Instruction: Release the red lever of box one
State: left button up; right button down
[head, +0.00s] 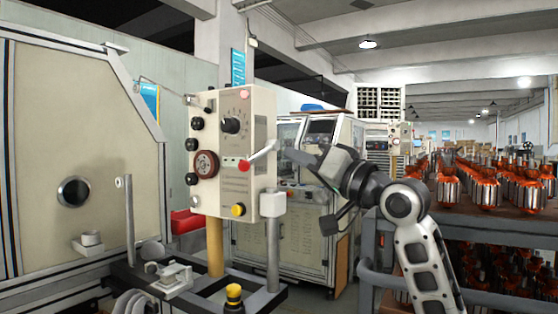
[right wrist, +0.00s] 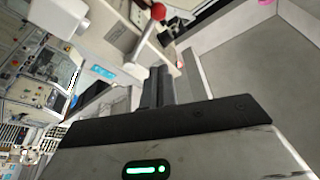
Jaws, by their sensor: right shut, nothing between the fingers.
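Box one appears to be the beige control box (head: 262,115) on a yellow post, left of centre in the head view. Its lever has a red ball knob (head: 244,165) low on the front and a pale rod slanting up to the right. A red ball (right wrist: 158,11) also shows at the top of the right wrist view, beyond the fingertips. My right gripper (head: 292,154) is shut and empty, its fingers pointing left, just right of the box and near the rod's end. I cannot tell whether it touches the rod. In the right wrist view its fingers (right wrist: 158,84) lie together. My left gripper is out of view.
The box front carries black knobs, a dial and a yellow button (head: 238,210). A grey post (head: 273,245) stands below its right side. A large machine (head: 85,150) fills the left. A rack of copper-wound armatures (head: 483,190) stands at the right.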

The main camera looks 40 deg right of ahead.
jog(key=b+v, duration=0.1)
jog(key=v, duration=0.4)
jog(key=shift+s, duration=0.2)
jog(key=shift+w+a+f, duration=0.1)
jog(key=w+a+f+g+h, duration=0.1)
jog(key=w+a+f+g, duration=0.15)
jog(key=f, duration=0.85)
jog(key=w+a+f+g, duration=0.1)
jog(key=w+a+f, duration=0.15)
jog(key=f, duration=0.85)
jog(key=w+a+f+g+h, duration=0.1)
jog(key=a+f+g, duration=0.15)
jog(key=f, duration=0.75)
jog(key=s+a+f+n+g, duration=0.1)
jog(key=s+a+f, duration=0.3)
jog(key=f, duration=0.4)
jog(key=s+a+f+n+g, duration=0.1)
jog(key=s+a+f, duration=0.2)
jog(key=f, duration=0.5)
jog(key=s+a+f+n+g, duration=0.1)
jog(key=s+a+f, duration=0.3)
jog(key=s, duration=0.2)
jog(key=s+a+f+n, duration=0.1)
jog(key=s+a+f, duration=0.4)
jog(key=s, duration=0.2)
jog(key=shift+n+g, duration=0.3)
jog(key=shift+g, duration=0.1)
